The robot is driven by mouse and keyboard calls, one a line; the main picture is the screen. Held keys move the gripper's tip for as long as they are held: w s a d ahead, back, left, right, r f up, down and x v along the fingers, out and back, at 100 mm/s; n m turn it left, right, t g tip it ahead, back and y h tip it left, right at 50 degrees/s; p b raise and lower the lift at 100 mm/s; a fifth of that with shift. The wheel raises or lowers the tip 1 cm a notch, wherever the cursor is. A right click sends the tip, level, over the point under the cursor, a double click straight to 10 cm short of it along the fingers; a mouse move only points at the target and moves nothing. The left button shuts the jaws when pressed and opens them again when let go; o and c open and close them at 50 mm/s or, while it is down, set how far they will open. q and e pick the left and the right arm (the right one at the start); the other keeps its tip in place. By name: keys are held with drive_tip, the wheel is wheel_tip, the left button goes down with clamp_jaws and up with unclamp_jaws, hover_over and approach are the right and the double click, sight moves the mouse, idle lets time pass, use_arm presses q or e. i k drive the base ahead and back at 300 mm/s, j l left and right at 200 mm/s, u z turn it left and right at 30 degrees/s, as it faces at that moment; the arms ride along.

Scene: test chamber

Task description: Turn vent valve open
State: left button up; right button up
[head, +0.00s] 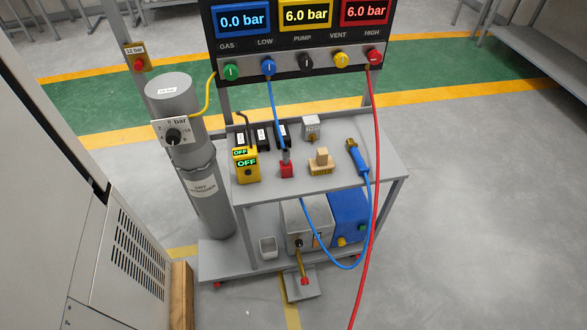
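The vent valve (341,60) is a yellow knob under the label VENT on the panel (323,68) at the top of the cart. It sits between the black PUMP knob (306,63) and the red HIGH knob (374,57). Its pointer mark is too small to read for sure. Above the knobs, a blue display (243,21) reads 0.0 bar, a yellow display (306,15) reads 6.0 bar and a red display (366,11) reads 6.0 bar. Neither of my grippers is in the head view.
A red hose (376,160) hangs from the HIGH knob, right of the vent valve. A blue hose (273,105) hangs from the LOW knob (268,67). A grey cylinder (208,200) stands left of the cart shelf (350,183). A cabinet (90,200) fills the left. Floor at right is clear.

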sight(340, 60)
drive_tip(key=i+l, duration=0.15)
drive_tip(key=l, duration=0.25)
drive_tip(key=i+l+u, duration=0.15)
drive_tip(key=l, duration=0.2)
drive_tip(key=i+l, duration=0.1)
drive_tip(key=l, duration=0.3)
drive_tip(key=i+l+u, duration=0.1)
drive_tip(key=l, duration=0.3)
